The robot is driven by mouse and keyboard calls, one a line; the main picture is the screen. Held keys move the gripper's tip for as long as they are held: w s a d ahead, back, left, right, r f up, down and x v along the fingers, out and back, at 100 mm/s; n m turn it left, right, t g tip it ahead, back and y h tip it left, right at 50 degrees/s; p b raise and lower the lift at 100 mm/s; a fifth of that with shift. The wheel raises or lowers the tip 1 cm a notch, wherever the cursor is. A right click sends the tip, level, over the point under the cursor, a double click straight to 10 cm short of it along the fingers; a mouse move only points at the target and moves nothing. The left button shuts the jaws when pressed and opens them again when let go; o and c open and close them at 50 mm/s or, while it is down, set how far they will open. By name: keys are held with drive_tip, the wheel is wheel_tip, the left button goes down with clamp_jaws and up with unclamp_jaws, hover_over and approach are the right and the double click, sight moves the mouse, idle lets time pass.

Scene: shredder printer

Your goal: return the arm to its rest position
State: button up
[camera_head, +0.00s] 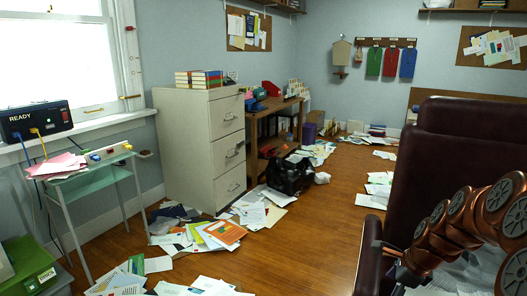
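My jointed reddish-brown arm comes in at the right edge, in front of a dark brown leather chair (455,140). A small dark part at the arm's left end, by the chair's armrest (368,262), seems to be my gripper (392,252). It is dark against the chair, and I cannot make out whether its fingers are open or shut. I see nothing clearly held in it. Whitish papers or plastic (470,275) lie below and behind the arm at the lower right.
A beige filing cabinet (202,148) with books on top stands left of a wooden desk (272,112). A black bag (288,176) and scattered papers (220,233) lie on the floor. A green side table (90,180) stands by the window. Bare wooden floor (320,225) lies between bag and chair.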

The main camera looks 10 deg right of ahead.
drive_tip(key=s+a+r+n+g+p, duration=0.1)
drive_tip(key=s+a+r+n+p, duration=0.4)
drive_tip(key=a+r+n, duration=0.25)
drive_tip(key=s+a+r+n+g+p, duration=0.2)
drive_tip(key=s+a+r+n+p, duration=0.3)
drive_tip(key=a+r, duration=0.35)
drive_tip(key=s+a+r+n+g+h+p, duration=0.1)
drive_tip(key=s+a+r+n+p, duration=0.2)
drive_tip(key=s, duration=0.5)
drive_tip(key=s+a+r+n+h+p, duration=0.1)
drive_tip(key=s+a+r+n+p, duration=0.2)
drive_tip(key=s+r+n+p, duration=0.2)
drive_tip(key=s+r+n, duration=0.2)
drive_tip(key=s+n, duration=0.1)
drive_tip(key=n, duration=0.1)
drive_tip(key=shift+s+a+r+n+g+p, duration=0.2)
drive_tip(key=shift+s+a+n+g+p, duration=0.1)
drive_tip(key=shift+n+g+p, duration=0.1)
